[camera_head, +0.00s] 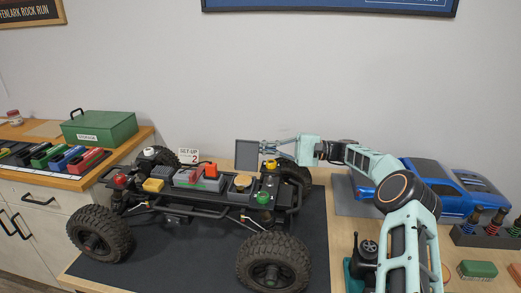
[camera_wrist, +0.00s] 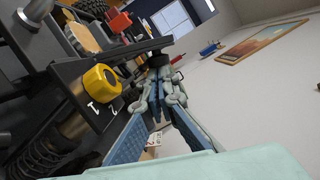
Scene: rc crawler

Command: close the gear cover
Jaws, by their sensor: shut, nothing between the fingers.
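A crawler chassis (camera_head: 215,196) with big black tyres stands on a dark mat. A grey square plate (camera_head: 246,154), which looks like the gear cover, stands upright and open above a round tan-gold part (camera_head: 242,181), probably the gear. That round part also shows in the wrist view (camera_wrist: 80,38). My gripper (camera_head: 265,149) comes from the right, with its fingertips close to the plate's right edge; I cannot tell if they touch. In the wrist view, my gripper (camera_wrist: 157,72) is shut and empty, beyond a yellow cap (camera_wrist: 102,80) marked 1 and 2.
Red, orange, yellow and green parts sit on the chassis. A green toolbox (camera_head: 100,128) and coloured blocks are on the left counter. A blue car body (camera_head: 430,184) and a rack of shocks (camera_head: 487,228) stand at right. The wall is behind.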

